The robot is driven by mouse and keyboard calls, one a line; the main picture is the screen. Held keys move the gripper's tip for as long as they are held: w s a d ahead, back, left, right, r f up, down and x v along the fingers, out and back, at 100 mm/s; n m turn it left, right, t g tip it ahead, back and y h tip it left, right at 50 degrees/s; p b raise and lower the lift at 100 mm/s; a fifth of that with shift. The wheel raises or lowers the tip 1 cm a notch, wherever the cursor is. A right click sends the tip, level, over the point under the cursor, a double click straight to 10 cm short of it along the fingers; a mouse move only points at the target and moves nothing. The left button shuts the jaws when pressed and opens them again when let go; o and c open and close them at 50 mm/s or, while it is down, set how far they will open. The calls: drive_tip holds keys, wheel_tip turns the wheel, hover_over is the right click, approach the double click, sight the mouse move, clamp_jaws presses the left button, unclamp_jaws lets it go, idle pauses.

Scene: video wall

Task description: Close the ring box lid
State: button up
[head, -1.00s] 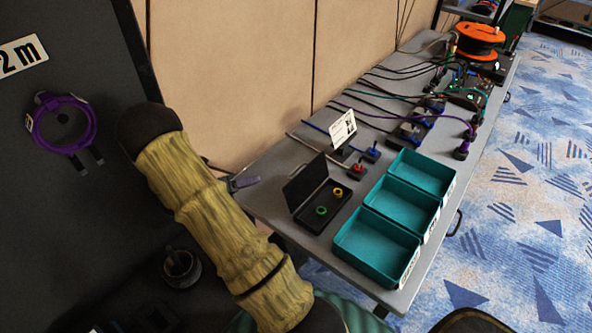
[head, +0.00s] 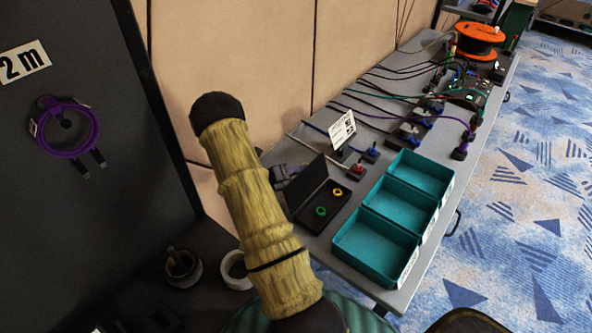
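The ring box (head: 325,213) is a flat black case standing open on the grey table. Its lid (head: 307,184) stands up along the left side of the base. A green ring (head: 320,211) and a yellow ring (head: 337,191) sit in the base. My arm, in a yellow-brown sleeve, crosses the middle of the view. My gripper (head: 284,173) shows in part as a small grey shape just left of the lid, on its outer side. The arm hides the rest. I cannot tell whether it touches the lid or whether its fingers are open.
Teal bins (head: 375,244) stand right of the box. A small white sign (head: 342,130), connectors and cables lie behind it. A beige panelled wall runs along the table's back. At left are a dark panel with a purple cable coil (head: 66,128), a dark cup (head: 182,267) and a white roll (head: 236,268).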

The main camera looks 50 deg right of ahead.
drive_tip(key=shift+d+f, duration=0.1)
drive_tip(key=shift+d, duration=0.15)
drive_tip(key=shift+c, duration=0.2)
clamp_jaws()
